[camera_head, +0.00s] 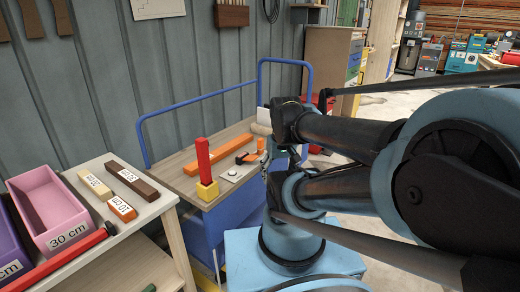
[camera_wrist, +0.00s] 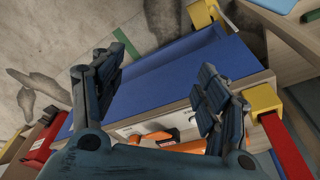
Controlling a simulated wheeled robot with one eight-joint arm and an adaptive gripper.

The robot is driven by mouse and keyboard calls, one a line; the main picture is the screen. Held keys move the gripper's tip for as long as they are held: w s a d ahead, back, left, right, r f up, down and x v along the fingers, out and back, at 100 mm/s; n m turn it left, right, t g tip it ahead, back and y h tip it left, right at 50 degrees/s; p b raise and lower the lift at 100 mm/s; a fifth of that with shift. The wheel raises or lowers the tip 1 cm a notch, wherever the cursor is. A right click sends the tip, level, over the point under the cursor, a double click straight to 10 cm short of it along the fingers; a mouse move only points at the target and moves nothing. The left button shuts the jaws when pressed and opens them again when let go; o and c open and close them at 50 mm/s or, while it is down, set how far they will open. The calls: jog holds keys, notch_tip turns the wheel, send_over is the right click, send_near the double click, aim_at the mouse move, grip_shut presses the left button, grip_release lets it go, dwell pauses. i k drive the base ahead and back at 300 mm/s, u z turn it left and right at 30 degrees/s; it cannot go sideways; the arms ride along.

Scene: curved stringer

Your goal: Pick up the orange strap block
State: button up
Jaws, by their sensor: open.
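Several orange pieces are in the head view, and I cannot tell for certain which is the strap block. A small orange piece with a dark part (camera_head: 249,157) lies on the cart's wooden top beside a long orange bar (camera_head: 218,152). An orange block labelled 10 cm (camera_head: 122,208) lies on the left table. My gripper (camera_wrist: 160,78) is open and empty in the wrist view, its fingers spread above the cart's blue side. An orange piece (camera_wrist: 185,147) shows below and partly behind the gripper. In the head view my arm partly hides the cart's right end.
The cart (camera_head: 172,172) has a blue rail (camera_head: 200,99). A red post in a yellow base (camera_head: 206,188) stands at its front. A pink bin (camera_head: 50,205), a brown block (camera_head: 132,180) and a red bar (camera_head: 60,260) are on the left table.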

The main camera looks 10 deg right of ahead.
aim_at(260, 142)
jog(key=z, duration=0.05)
jog(key=k, duration=0.5)
jog(key=z, duration=1.3)
jog(key=k, duration=0.95)
jog(key=u, duration=1.05)
jog(key=i, duration=1)
